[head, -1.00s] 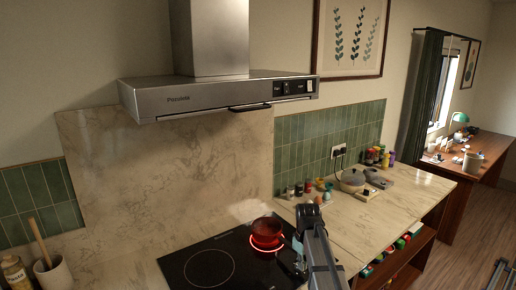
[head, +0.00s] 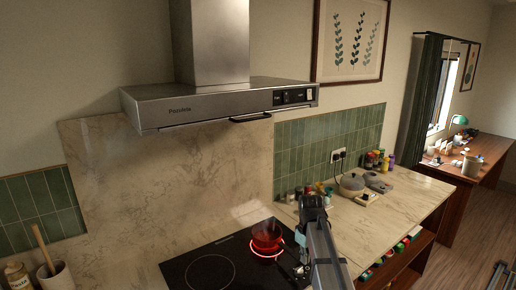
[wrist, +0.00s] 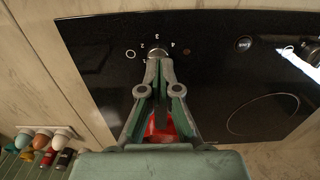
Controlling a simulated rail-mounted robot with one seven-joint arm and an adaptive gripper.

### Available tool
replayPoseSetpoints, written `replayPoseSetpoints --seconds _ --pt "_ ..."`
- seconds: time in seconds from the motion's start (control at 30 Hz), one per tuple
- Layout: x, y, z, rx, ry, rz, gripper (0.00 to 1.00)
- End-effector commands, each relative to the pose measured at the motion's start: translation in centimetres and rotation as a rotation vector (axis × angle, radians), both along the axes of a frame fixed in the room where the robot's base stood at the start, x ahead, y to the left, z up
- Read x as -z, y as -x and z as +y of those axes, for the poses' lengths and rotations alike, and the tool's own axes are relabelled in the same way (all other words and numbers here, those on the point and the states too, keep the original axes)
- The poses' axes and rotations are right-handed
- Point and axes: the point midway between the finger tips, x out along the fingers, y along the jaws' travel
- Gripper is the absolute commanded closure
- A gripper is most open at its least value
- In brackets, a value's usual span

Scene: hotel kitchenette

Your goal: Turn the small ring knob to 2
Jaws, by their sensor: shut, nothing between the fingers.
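In the wrist view, a small round knob (wrist: 157,52) sits on the black hob panel, with numbers 1 to 4 printed around it. My gripper (wrist: 161,62) is shut and empty, with its fingertips at the knob's near edge. They partly hide the knob, and I cannot tell whether they touch it or where it points. In the head view, my wrist and forearm stand right of a red pot (head: 266,239) and the fingertips are hidden. The pot stands on a glowing red ring of the black hob (head: 190,271).
Another knob (wrist: 243,43) lies to the right on the panel. Part of the pot shows behind my fingers in the wrist view. A steel hood (head: 215,103) hangs above.

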Motion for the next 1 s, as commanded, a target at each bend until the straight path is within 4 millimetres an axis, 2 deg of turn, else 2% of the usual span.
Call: replayPoseSetpoints --seconds 0.13,0.33,0.7,1.0 --pt "-0.1 -0.6 -1.3 0.003 -0.001 -0.001 1.00" --pt "0.2 -0.5 -1.5 0.001 0.001 0.001 1.00" --pt "4.1 -0.5 -1.5 0.002 0.000 0.001 1.00" --pt "6.3 -0.5 -1.5 0.002 0.000 0.001 1.00"
